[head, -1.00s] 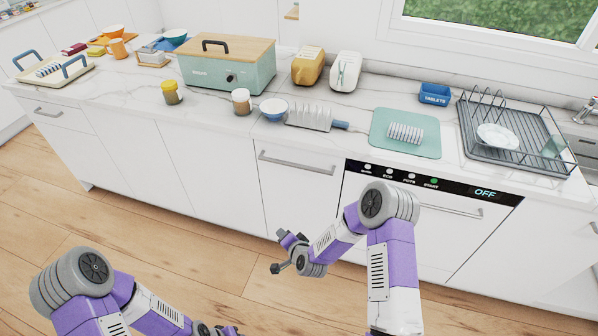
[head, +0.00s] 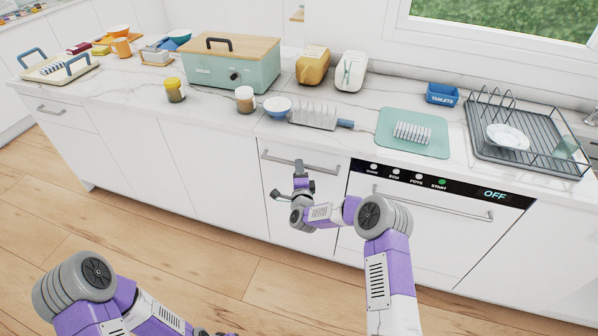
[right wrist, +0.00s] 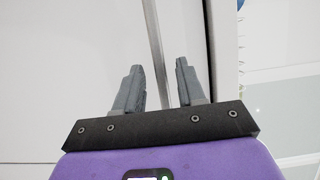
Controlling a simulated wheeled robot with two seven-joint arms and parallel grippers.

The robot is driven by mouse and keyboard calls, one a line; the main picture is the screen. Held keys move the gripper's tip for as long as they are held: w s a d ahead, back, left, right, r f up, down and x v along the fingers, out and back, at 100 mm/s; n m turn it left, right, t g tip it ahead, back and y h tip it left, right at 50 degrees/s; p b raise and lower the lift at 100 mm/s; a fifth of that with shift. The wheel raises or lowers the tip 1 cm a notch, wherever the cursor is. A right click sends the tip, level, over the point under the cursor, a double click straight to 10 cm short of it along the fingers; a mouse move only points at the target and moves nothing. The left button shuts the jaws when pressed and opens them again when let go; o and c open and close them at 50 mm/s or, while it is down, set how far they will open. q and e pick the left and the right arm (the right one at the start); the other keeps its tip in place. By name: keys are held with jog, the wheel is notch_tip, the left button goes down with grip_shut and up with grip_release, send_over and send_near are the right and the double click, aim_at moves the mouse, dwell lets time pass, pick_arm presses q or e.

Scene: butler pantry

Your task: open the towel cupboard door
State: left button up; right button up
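A white cupboard door (head: 281,200) with a grey horizontal bar handle (head: 270,156) is left of the dishwasher; it looks shut. No label shows that it is the towel cupboard. My right gripper (head: 288,178) is in front of this door, close to its handle. In the right wrist view my right gripper (right wrist: 159,66) has its fingers apart, with the handle bar (right wrist: 154,40) showing between them; I cannot tell whether they touch it. My left gripper (head: 217,333) barely shows at the bottom edge, mostly cut off.
The dishwasher (head: 420,235), showing OFF, has its own bar handle right of the door. The wooden floor (head: 180,245) in front is clear.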

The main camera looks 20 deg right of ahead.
jog(key=shift+w, duration=0.3)
grip_shut()
jog(key=shift+s+d, duration=0.1)
jog(key=shift+s, duration=0.05)
